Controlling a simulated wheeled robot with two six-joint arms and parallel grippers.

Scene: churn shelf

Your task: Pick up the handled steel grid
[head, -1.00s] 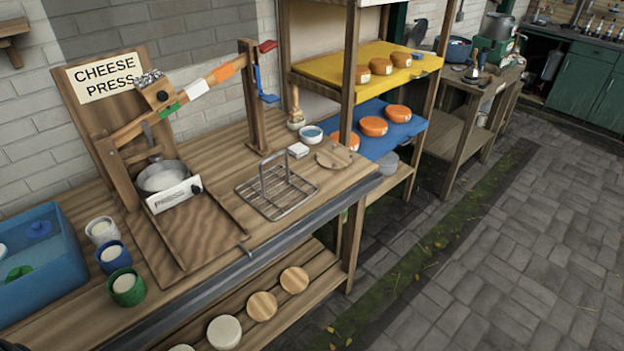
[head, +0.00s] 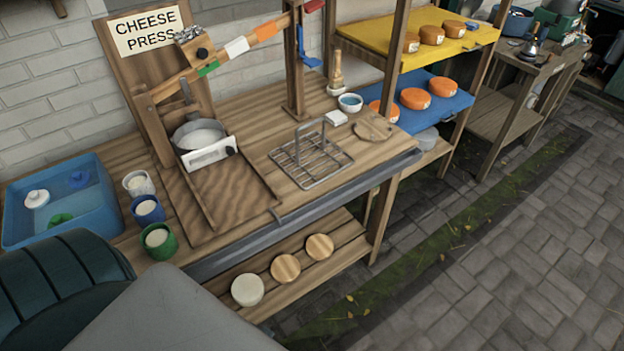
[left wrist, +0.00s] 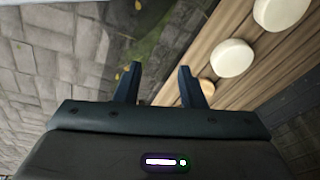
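The handled steel grid (head: 318,170) lies flat on the wooden worktop (head: 250,112), right of the cheese press tray. Its tall wire handle (head: 298,140) stands upright. Nothing covers it. My left gripper (left wrist: 161,85) shows in the left wrist view with its two dark fingers apart and nothing between them. It is near the lower shelf with pale and wooden discs, with paving beyond. The grid is not in the left wrist view. No gripper shows in the head view, and my right gripper is not in view.
The cheese press pot (head: 200,137) stands left of the grid. A white block (head: 337,118), a blue-white bowl (head: 350,103) and a round board (head: 373,129) lie behind and right of it. Several cups and a blue tub (head: 92,221) are at left. Paving at right is free.

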